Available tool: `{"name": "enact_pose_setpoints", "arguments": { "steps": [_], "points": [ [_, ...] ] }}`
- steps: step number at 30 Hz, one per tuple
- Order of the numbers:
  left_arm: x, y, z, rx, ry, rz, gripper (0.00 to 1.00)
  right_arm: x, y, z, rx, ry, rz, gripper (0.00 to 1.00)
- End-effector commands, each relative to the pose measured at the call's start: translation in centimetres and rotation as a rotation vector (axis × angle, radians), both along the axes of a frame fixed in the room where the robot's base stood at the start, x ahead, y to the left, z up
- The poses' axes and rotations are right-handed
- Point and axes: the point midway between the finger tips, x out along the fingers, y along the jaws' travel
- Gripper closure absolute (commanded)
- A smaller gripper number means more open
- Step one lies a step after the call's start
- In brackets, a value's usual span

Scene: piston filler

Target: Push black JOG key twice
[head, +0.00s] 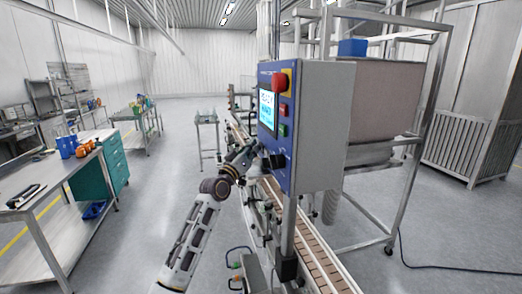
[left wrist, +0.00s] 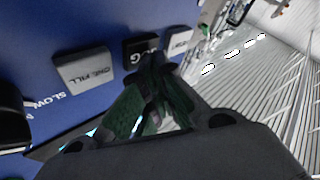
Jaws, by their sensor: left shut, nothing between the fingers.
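The black JOG key (left wrist: 139,46) is on the blue control panel in the left wrist view. Its lettering is partly hidden by my fingers. My left gripper (left wrist: 154,62) is shut and empty, with its fingertips in front of the key's lower right part. I cannot tell whether they touch the key or whether it is pressed in. In the head view my left gripper (head: 251,153) is at the lower part of the panel face (head: 268,143), and the JOG key cannot be made out there. My right gripper is not in view.
A grey ONE FILL key (left wrist: 83,71) and a white key (left wrist: 180,41) flank the JOG key. A black knob (left wrist: 12,126) is at the left edge. Above on the panel are a lit screen (head: 267,110) and a red stop button (head: 279,82). A conveyor (head: 306,236) runs below.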

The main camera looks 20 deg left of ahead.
Motion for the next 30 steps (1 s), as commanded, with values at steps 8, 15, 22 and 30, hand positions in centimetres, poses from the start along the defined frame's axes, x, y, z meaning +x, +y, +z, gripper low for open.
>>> {"name": "enact_pose_setpoints", "arguments": {
  "steps": [8, 15, 22, 30],
  "points": [
    [0.13, -0.22, 0.02, 0.000, -0.001, -0.001, 1.00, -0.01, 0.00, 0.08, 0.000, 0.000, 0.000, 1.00],
    [0.19, -0.31, -0.02, 0.000, 0.000, -0.001, 1.00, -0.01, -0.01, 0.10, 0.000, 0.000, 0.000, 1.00],
    [0.16, -0.26, -0.04, 0.000, 0.000, -0.001, 1.00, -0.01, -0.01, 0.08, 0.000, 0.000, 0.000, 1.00],
    [-0.30, 0.38, -0.15, 0.002, 0.002, -0.001, 1.00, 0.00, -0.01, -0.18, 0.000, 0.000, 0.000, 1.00]
  ]
}}
